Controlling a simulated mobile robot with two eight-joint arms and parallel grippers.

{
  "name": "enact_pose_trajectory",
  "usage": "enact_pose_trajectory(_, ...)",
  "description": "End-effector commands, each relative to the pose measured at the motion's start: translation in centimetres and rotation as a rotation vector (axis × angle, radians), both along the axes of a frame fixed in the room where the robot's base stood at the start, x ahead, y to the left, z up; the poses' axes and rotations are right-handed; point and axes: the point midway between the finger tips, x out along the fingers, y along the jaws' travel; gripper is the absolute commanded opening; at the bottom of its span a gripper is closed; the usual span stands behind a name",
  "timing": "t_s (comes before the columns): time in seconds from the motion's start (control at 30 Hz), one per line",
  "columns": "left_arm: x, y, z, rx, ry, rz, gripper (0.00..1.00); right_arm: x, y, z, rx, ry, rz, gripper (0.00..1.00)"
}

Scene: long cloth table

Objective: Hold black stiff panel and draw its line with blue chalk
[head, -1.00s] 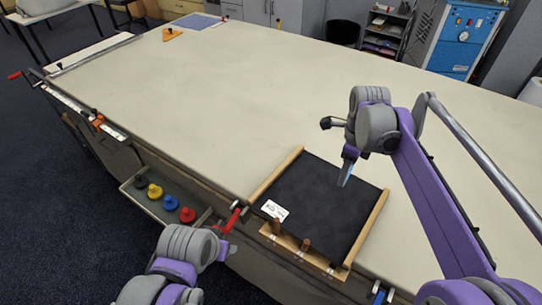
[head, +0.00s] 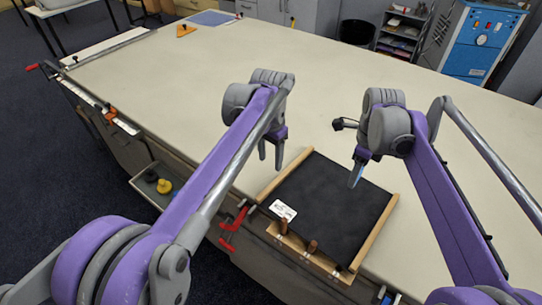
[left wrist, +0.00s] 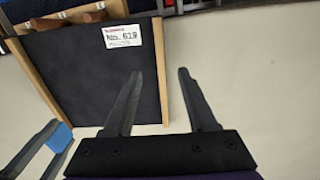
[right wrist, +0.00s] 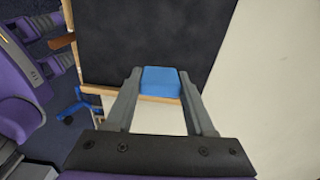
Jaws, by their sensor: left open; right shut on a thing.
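The black stiff panel (head: 334,205) lies in a wooden frame at the table's front edge, with a white label (head: 283,210) at its near left corner. No line shows on its dark face. It also shows in the left wrist view (left wrist: 95,80) and in the right wrist view (right wrist: 150,35). I cannot tell whether the chalk touches the panel.
Wooden pegs (head: 312,247) stand at the frame's near side. A red clamp (head: 232,222) grips the table edge to its left. A tray (head: 147,190) with coloured knobs hangs off the front edge. The cloth table (head: 190,90) is largely clear behind and to the left.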

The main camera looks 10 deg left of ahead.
Motion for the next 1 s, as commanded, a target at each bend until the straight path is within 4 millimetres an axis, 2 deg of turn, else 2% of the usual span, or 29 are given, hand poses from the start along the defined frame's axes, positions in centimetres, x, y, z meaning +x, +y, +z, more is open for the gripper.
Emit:
enact_pose_trajectory(0.17,0.4,-0.2,-0.9,0.002,0.009,-0.009,0.57,0.0,0.0,0.0,0.000,0.000,0.000,0.10)
enact_pose_trajectory(0.27,0.4,-0.2,-2.3,0.002,0.009,-0.009,0.57,0.0,0.0,0.0,0.000,0.000,0.000,0.10)
enact_pose_trajectory(0.5,0.4,-0.2,-6.9,0.001,0.008,-0.008,0.57,0.0,0.0,0.0,0.000,0.000,0.000,0.10)
enact_pose_trajectory(0.7,0.3,-0.1,-10.1,0.001,0.008,-0.008,0.57,0.0,0.0,0.0,0.000,0.000,0.000,0.10)
enact_pose_trajectory(0.83,0.3,-0.1,-11.4,0.001,0.008,-0.008,0.57,0.0,0.0,0.0,0.000,0.000,0.000,0.10)
enact_pose_trajectory(1.0,0.3,-0.1,-12.0,0.001,0.008,-0.008,0.57,0.0,0.0,0.0,0.000,0.000,0.000,0.10)
